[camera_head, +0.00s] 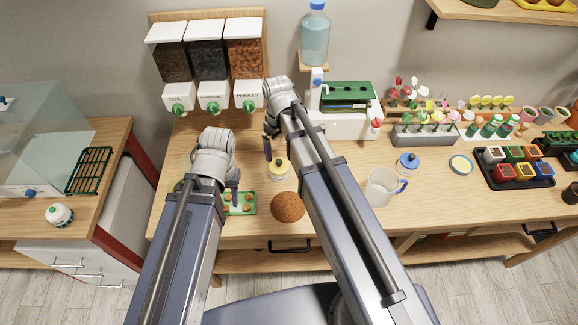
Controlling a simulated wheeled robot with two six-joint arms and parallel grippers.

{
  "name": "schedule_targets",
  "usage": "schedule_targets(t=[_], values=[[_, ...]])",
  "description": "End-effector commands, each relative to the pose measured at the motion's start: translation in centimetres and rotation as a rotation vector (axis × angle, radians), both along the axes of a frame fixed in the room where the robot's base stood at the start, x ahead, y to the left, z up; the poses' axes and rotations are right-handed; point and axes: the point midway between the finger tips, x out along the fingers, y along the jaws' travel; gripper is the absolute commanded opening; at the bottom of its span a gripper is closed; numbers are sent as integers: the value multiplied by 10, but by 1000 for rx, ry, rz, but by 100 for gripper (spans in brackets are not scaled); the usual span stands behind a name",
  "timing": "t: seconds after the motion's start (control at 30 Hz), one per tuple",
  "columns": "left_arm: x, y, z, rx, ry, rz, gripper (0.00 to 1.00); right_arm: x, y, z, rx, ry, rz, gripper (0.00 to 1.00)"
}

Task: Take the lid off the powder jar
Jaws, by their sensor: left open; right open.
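A small pale jar with a yellow lid (279,165) stands on the wooden table near its front middle, with the lid on. A second jar, with a blue lid (408,160), stands further right. No label shows which one holds powder. My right gripper (272,152) is open just behind and left of the yellow-lidded jar; my arm hides part of this area. My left gripper (232,190) is open, low over a small green tray (249,209) left of the jar. Its fingers are partly hidden by its wrist.
A clear mug (382,187) and a shallow round dish (460,164) stand to the right. Dispensers (210,95) hang behind; a white machine (346,123) stands behind right.

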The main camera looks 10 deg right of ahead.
Motion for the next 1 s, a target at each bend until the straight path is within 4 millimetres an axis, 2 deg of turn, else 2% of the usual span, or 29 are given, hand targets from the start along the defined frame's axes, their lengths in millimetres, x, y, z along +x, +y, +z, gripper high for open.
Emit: schedule_targets(t=[0.37,0.67,1.0], values=[[0,0,-27,0,0,1,50,0,1,-27,0,0,0,100],[0,0,-32,0,0,1,50,0,1,-32,0,0,-1,100],[0,0,-71,0,0,2,50,0,3,-71,0,0,-1,100]])
